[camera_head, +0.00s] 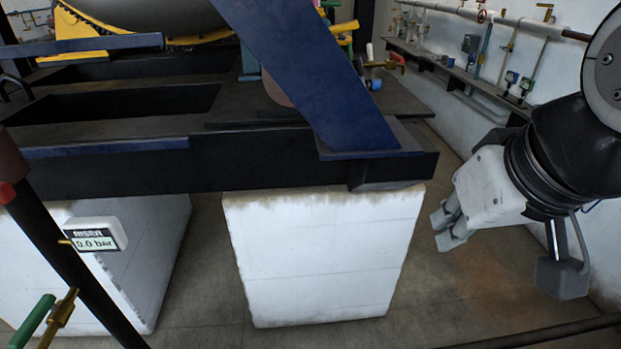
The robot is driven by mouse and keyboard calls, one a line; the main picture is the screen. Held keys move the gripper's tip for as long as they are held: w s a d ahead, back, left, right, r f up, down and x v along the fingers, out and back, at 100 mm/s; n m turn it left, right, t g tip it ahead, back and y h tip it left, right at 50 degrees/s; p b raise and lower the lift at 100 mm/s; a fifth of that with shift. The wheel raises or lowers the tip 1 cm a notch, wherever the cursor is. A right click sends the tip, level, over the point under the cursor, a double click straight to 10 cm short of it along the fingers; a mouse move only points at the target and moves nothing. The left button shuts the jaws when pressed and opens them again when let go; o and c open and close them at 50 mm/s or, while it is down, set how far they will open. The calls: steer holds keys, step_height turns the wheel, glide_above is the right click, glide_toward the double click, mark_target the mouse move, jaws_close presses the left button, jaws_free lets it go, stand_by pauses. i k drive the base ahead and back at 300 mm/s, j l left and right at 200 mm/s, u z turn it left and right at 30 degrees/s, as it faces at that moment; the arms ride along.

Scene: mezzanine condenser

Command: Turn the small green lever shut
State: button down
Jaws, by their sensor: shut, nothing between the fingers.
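A small green lever (33,321) is at the bottom left corner of the head view. It slants up to the right and meets a brass valve body (62,311); the lower parts of both are cut off by the frame edge. My gripper (446,229) is at the right, beyond the white block, pointing left and down. It is shut and empty, in free air, far from the lever and not touching anything.
A white block (318,260) carries a black steel frame (265,160) with a blue brace (305,75). Pipes and valves (482,16) line the right wall. Floor is clear below my gripper.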

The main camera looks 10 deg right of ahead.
mark_target(45, 304)
steer(key=u, duration=1.45)
